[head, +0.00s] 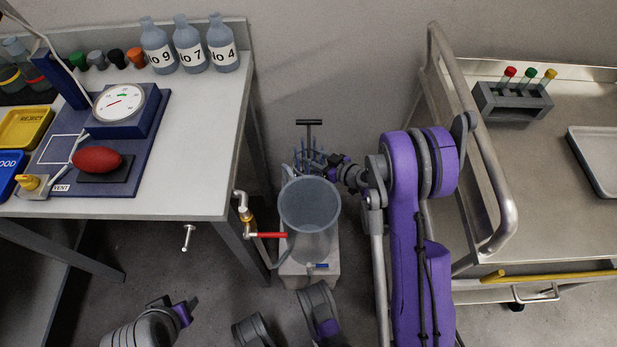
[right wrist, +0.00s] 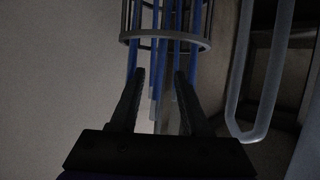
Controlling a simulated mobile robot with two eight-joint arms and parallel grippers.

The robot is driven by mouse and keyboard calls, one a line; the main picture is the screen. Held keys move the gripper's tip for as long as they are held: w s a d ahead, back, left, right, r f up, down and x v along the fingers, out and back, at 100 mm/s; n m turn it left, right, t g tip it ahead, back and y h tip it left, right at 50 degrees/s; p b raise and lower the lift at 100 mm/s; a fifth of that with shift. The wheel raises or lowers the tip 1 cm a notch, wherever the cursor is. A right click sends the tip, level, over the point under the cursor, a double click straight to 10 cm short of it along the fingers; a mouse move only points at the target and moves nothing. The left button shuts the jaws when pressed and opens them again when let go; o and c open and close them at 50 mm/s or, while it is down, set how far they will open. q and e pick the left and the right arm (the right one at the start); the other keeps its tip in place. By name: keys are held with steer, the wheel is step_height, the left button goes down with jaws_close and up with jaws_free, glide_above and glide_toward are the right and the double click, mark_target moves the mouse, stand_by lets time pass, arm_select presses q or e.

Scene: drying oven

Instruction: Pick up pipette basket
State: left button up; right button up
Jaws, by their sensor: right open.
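The pipette basket (head: 309,158) stands behind the clear cylinder, with a dark T-shaped handle (head: 309,123) rising above it. In the right wrist view its grey wire ring (right wrist: 165,40) and long blue pipettes (right wrist: 167,75) show ahead of my fingers. My right gripper (head: 332,160) is at the basket's right side in the head view. In the right wrist view my right gripper (right wrist: 160,73) is open, with pipettes showing between and beyond its fingertips; contact cannot be told. My left gripper (head: 178,306) is low at the left, away from the basket; its jaws are unclear.
The clear cylinder (head: 310,222) stands on a pale base, beside a red-handled tap (head: 268,235). A bench (head: 190,130) with bottles and a gauge is at left. A metal cart (head: 545,190) with a tube rack (head: 512,103) is at right, its rail near my right arm.

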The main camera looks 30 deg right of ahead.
mark_target(303, 151)
steer(key=x, duration=0.3)
steer(key=b+x, duration=0.1)
steer(key=x, duration=0.1)
steer(key=shift+w+a+r, duration=0.2)
steer(key=shift+r, duration=0.15)
steer(key=shift+c, duration=0.4)
jaws_close()
stand_by(0.6)
